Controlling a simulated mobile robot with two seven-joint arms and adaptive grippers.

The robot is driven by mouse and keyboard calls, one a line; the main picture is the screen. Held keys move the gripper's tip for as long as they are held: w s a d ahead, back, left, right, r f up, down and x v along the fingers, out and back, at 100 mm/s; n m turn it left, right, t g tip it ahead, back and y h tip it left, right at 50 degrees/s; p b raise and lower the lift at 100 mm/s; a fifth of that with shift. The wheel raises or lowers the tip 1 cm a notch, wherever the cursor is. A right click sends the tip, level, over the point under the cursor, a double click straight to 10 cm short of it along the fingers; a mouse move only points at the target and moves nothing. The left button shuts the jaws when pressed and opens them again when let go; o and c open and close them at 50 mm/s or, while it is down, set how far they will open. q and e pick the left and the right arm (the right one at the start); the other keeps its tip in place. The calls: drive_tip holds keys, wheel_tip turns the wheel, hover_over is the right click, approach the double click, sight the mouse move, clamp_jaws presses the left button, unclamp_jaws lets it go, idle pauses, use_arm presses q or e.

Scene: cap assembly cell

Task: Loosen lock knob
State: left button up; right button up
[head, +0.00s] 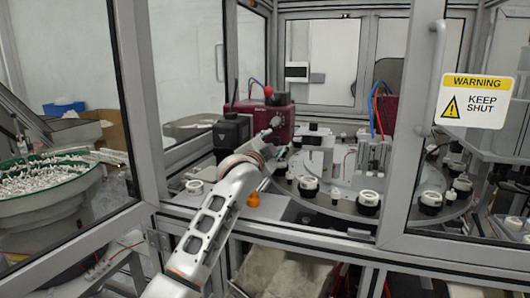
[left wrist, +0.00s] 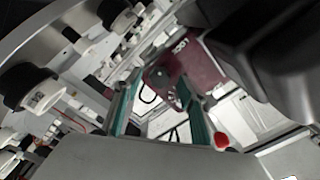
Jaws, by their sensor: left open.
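A dark red unit (head: 262,118) with a red ball on top (head: 268,91) stands at the back left of the round table. My left arm reaches in from the bottom, and my left gripper (head: 268,140) is just in front of the unit, its fingers small there. In the left wrist view my left gripper (left wrist: 160,92) is open, its two teal fingers apart, with the dark red unit (left wrist: 190,62) beyond them. A small round metal part (left wrist: 160,77) shows on that unit between the fingers. The red ball (left wrist: 221,140) is right of the fingers. I cannot tell which part is the lock knob.
A round indexing table (head: 395,212) carries several black and white cap fixtures. A black box (head: 231,132) stands left of the unit. Door frames and a warning sign (head: 474,101) flank the opening. An orange knob (head: 253,199) is below the arm's wrist.

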use_arm(q)
drive_tip(key=v, duration=1.1)
